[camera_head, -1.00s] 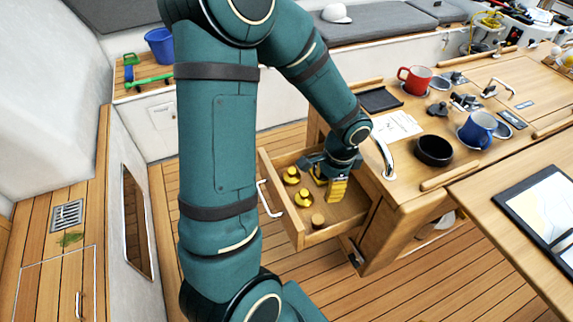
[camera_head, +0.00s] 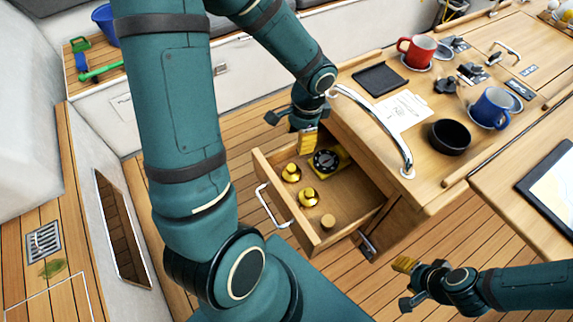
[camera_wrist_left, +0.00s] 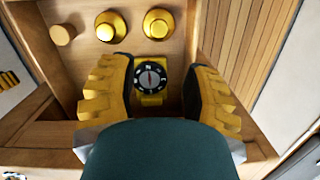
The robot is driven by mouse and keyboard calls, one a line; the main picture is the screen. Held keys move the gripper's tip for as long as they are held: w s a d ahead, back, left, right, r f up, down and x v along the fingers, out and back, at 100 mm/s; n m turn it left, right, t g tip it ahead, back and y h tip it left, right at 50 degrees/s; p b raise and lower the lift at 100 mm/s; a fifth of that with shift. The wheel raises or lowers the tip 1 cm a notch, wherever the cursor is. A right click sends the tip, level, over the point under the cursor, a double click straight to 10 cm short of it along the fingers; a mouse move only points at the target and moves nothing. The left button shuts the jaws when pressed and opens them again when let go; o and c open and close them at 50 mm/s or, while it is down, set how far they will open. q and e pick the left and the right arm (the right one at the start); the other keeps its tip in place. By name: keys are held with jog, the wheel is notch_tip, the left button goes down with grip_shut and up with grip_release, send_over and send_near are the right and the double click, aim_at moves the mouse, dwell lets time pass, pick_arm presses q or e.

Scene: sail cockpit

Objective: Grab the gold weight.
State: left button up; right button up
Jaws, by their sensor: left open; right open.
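Two gold weights stand in the open drawer (camera_head: 347,205), one near the front wall (camera_head: 291,173) and one closer to the middle (camera_head: 309,197). Both show at the top of the left wrist view, at right (camera_wrist_left: 158,24) and centre (camera_wrist_left: 110,27). My left gripper (camera_head: 289,133) is open and empty above the drawer's far-left corner, apart from both weights. In the left wrist view a yellow compass with a black dial (camera_wrist_left: 151,77) appears between its fingers; it lies in the drawer. My right gripper (camera_head: 405,284) is open and empty, low beside the cabinet.
A small cork-like cylinder (camera_head: 328,222) stands in the drawer's near end. The drawer handle (camera_head: 268,207) juts out at the front. The countertop above carries a red mug (camera_head: 417,50), a blue mug (camera_head: 492,106), a black bowl (camera_head: 450,136) and a metal rail (camera_head: 385,135).

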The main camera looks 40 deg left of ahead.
aim_at(292, 167)
pick_arm(q)
jog(key=f+b, duration=0.1)
jog(key=f, duration=0.2)
jog(key=f+b, duration=0.1)
jog(key=f, duration=0.1)
jog(key=s+f, duration=0.1)
jog(key=f, duration=0.2)
jog(key=shift+a+f+b, duration=0.2)
jog(key=shift+f+b, duration=0.15)
jog(key=shift+b, duration=0.05)
jog(key=f, duration=0.1)
jog(key=f+b, duration=0.1)
jog(key=f, duration=0.1)
jog(key=f+b, duration=0.1)
jog(key=f, duration=0.1)
jog(key=shift+s+a, duration=0.15)
jog(key=shift+s, duration=0.2)
jog(key=shift+r, duration=0.1)
grip_shut()
